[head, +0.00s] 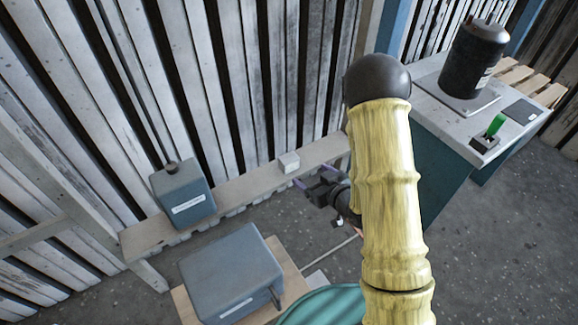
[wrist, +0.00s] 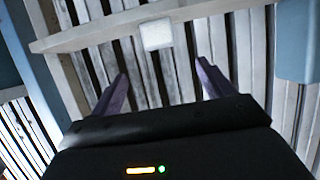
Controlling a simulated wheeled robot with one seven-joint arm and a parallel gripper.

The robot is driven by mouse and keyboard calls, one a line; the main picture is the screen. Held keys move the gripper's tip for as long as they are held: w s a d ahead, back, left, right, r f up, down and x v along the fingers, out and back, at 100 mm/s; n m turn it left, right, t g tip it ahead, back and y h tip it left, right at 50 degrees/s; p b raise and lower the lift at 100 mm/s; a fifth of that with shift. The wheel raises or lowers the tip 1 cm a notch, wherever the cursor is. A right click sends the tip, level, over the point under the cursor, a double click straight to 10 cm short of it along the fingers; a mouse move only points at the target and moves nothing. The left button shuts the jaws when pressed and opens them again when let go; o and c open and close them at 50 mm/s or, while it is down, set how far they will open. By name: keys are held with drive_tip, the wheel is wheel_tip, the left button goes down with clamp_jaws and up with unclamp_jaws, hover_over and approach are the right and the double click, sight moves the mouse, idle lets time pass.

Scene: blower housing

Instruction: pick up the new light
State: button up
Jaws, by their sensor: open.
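A small white block (head: 288,162) sits on the long pale wooden ledge (head: 240,195) along the slatted wall. It also shows in the wrist view (wrist: 156,34), beyond and roughly between the fingertips. No label shows on it, so I cannot tell whether it is the new light. A green upright piece (head: 497,124) stands in a dark holder on the grey cabinet at the right; it could also be a light. My gripper (head: 311,176) is open and empty, its purple fingers apart, close to the white block but not around it.
A dark cylinder (head: 474,62) stands on the cabinet (head: 428,82). My yellow arm hides the middle right.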

sight(292, 163)
drive_tip(key=b+x, duration=0.2)
drive_tip(key=x, duration=0.7)
drive_tip(key=shift+f+b, duration=0.1)
drive_tip(key=shift+b, duration=0.2)
drive_tip(key=shift+w+a, duration=0.1)
drive_tip(key=shift+w, duration=0.05)
drive_tip(key=b+x, duration=0.2)
drive_tip(key=x, duration=0.2)
drive_tip(key=shift+f+b, duration=0.3)
drive_tip(key=shift+b, duration=0.05)
drive_tip(key=shift+w+a+f, duration=0.1)
drive_tip(key=shift+w+a, duration=0.15)
drive_tip(key=shift+w, duration=0.2)
drive_tip(key=c, duration=1.1)
